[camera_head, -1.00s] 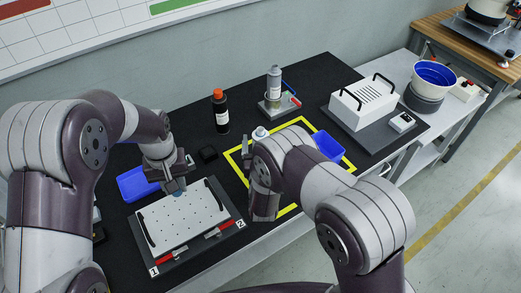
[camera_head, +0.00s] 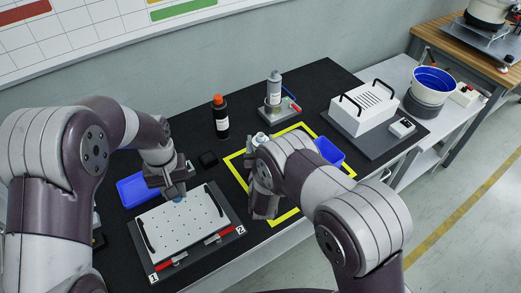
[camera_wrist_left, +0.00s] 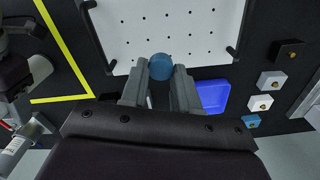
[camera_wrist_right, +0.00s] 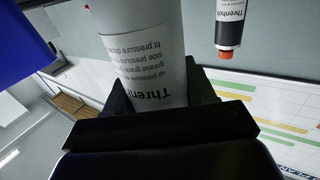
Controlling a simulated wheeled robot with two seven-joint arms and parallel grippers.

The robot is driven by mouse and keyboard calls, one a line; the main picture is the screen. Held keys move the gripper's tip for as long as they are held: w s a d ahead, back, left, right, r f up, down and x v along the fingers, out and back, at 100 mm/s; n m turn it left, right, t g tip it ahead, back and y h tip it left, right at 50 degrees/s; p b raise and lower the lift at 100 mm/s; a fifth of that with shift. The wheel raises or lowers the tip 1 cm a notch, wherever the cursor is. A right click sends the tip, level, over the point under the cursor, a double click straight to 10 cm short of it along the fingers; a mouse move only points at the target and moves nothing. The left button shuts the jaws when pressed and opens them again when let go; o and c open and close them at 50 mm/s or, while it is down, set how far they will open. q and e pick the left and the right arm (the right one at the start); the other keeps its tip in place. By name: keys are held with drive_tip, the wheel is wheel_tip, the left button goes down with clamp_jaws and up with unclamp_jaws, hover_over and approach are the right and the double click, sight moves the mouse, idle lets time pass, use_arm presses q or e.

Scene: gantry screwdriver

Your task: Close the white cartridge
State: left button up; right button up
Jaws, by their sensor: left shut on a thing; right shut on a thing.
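My left gripper (camera_wrist_left: 161,80) is shut on a small round blue cap (camera_wrist_left: 161,66). In the head view the cap (camera_head: 177,198) shows under the left gripper, over the far edge of the white perforated plate. My right gripper (camera_wrist_right: 155,95) is shut on the white cartridge (camera_wrist_right: 145,40), which carries a printed label. In the head view the white end of the cartridge (camera_head: 259,138) shows beyond my right wrist; most of it is hidden by that arm. The cap and the cartridge are well apart. Whether the cartridge's end is open cannot be seen.
The white perforated plate (camera_head: 175,222) has black handles and red clamps. Blue bins (camera_head: 135,190) (camera_head: 329,152) stand left and right. A black bottle with an orange cap (camera_head: 221,118), a grey bottle on a stand (camera_head: 274,88) and a white slotted box (camera_head: 363,105) stand behind. Yellow tape marks a square (camera_head: 236,165).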

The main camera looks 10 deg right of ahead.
sight(260, 134)
use_arm(q)
drive_tip(key=shift+r, duration=0.1)
use_arm(e)
drive_tip(key=shift+r, duration=0.6)
use_arm(q)
drive_tip(key=shift+r, duration=0.1)
use_arm(e)
wheel_tip(260, 134, up, 3)
drive_tip(key=shift+f, duration=0.1)
use_arm(q)
drive_tip(key=shift+r+p, duration=0.25)
drive_tip(key=shift+p, duration=0.1)
use_arm(e)
drive_tip(key=s+d+r, duration=0.4)
drive_tip(key=d+r, duration=0.3)
drive_tip(key=d, duration=0.3)
drive_tip(key=shift+s+d, duration=0.35)
drive_tip(key=shift+s, duration=0.05)
drive_tip(key=o, duration=0.4)
clamp_jaws()
